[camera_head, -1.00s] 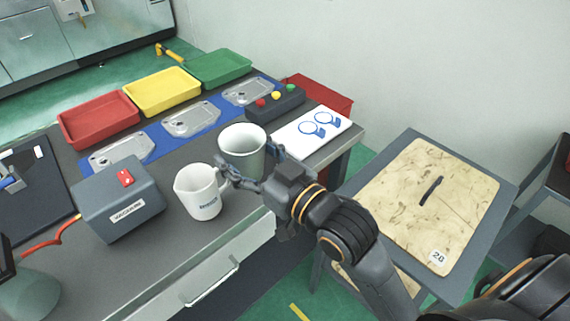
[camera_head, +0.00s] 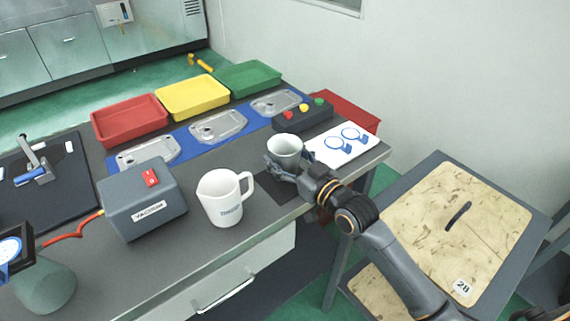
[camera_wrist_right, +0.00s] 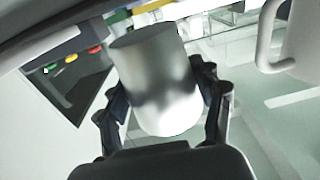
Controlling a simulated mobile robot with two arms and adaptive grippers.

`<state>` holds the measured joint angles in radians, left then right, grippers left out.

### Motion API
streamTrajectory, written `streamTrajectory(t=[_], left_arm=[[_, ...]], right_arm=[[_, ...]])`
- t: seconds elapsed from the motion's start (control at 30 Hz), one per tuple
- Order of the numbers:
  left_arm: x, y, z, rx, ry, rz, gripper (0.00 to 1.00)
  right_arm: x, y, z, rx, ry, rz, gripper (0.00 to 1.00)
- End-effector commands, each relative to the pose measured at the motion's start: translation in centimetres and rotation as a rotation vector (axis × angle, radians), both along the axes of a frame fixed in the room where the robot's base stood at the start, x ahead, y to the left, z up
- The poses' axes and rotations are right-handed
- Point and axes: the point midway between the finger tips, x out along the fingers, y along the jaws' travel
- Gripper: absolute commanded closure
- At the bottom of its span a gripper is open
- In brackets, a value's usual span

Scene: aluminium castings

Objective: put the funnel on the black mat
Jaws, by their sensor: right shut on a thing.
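The funnel (camera_head: 285,146), a pale cup-shaped piece with a round open top, is upright in my right gripper (camera_head: 284,168). In the wrist view, its smooth cylindrical body (camera_wrist_right: 158,80) sits between the two fingers, which are shut on it. A small dark square on the grey table, which looks like the black mat (camera_head: 281,190), shows partly just in front of and below the funnel; the gripper covers some of it. Whether the funnel's base touches anything is hidden.
A white mug (camera_head: 224,203) stands left of the mat. A grey vacuum box (camera_head: 150,212) is farther left. A button box (camera_head: 300,117) and a white card (camera_head: 342,147) lie close behind and right. Castings on a blue strip and red, yellow and green trays line the back.

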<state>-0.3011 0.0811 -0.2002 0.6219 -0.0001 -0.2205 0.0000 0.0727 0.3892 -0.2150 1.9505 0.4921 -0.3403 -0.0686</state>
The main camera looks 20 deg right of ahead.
Motion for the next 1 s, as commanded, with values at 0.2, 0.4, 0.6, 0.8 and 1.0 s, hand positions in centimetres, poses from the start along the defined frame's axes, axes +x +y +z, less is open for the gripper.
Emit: streamTrajectory(t=[0.2,0.4,0.6,0.8,1.0], left_arm=[[0.1,-0.3,0.0,-0.004,-0.002,0.0,0.6],[0.1,-0.3,0.0,-0.004,-0.002,0.0,0.6],[0.1,-0.3,-0.2,-0.003,-0.001,0.0,0.6],[0.1,-0.3,-0.2,-0.003,-0.001,0.0,0.6],[0.0,-0.2,-0.1,-0.002,-0.001,0.001,0.6]], right_arm=[[-0.1,0.1,-2.2,0.001,0.001,0.001,0.68],[-0.1,0.1,-2.2,0.0,0.0,0.001,0.68],[-0.1,0.1,-2.5,-0.001,0.002,0.001,0.23],[-0.1,0.1,-2.5,-0.001,0.002,0.001,0.1],[-0.1,0.1,-2.4,0.0,0.002,0.001,0.1]])
